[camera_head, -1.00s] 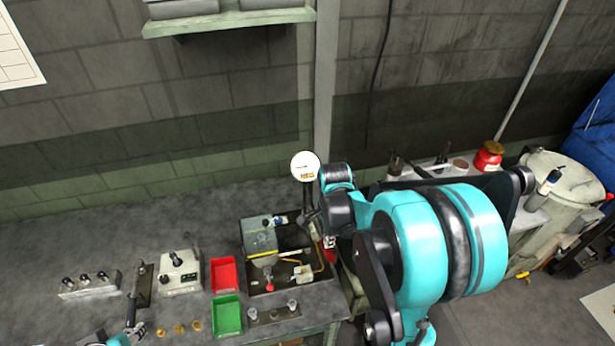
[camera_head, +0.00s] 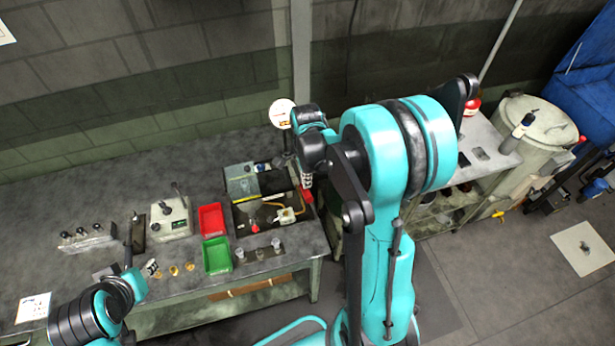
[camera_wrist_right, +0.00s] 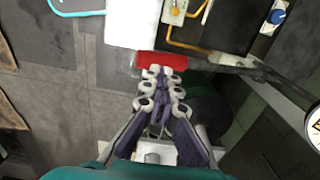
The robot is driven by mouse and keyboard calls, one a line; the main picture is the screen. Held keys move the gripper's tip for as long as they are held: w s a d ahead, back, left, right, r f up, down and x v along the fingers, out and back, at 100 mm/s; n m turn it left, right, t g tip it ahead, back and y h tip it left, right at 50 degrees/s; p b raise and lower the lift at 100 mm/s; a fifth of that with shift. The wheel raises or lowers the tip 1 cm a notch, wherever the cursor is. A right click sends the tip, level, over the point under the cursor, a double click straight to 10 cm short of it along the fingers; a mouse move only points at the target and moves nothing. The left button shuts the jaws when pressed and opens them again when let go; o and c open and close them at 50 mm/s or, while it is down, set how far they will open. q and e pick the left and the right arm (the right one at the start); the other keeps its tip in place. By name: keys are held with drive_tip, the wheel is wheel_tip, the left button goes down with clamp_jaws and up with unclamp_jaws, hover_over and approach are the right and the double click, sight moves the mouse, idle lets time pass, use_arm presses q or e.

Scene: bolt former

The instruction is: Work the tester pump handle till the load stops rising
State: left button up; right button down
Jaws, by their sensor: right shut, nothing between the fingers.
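The tester (camera_head: 240,183) is an open dark tray-like unit on the bench with a grey block, brass-coloured tubing and a white round gauge (camera_head: 282,113) above it. The gauge reading is too small to tell. A red grip (camera_wrist_right: 164,61), apparently the pump handle's, lies just beyond the fingertips of my right gripper (camera_wrist_right: 160,72) in the right wrist view. These fingers are shut and empty, close to the grip; I cannot tell whether they touch. In the head view the right gripper (camera_head: 307,181) is at the tester's right side. My left gripper (camera_head: 151,267) is low over the bench's left part; its jaws are unclear.
A red bin (camera_head: 212,219) and a green bin (camera_head: 217,257) stand left of the tester. A control box (camera_head: 171,219) with a lever and several small brass parts (camera_head: 174,270) are further left. A drum (camera_head: 535,125) stands at the right. The floor at lower right is mostly clear.

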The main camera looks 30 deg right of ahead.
drive_tip(key=shift+f, duration=0.6)
use_arm(q)
drive_tip(key=shift+w+f, duration=0.1)
drive_tip(key=shift+f, duration=0.3)
drive_tip(key=shift+a, duration=0.1)
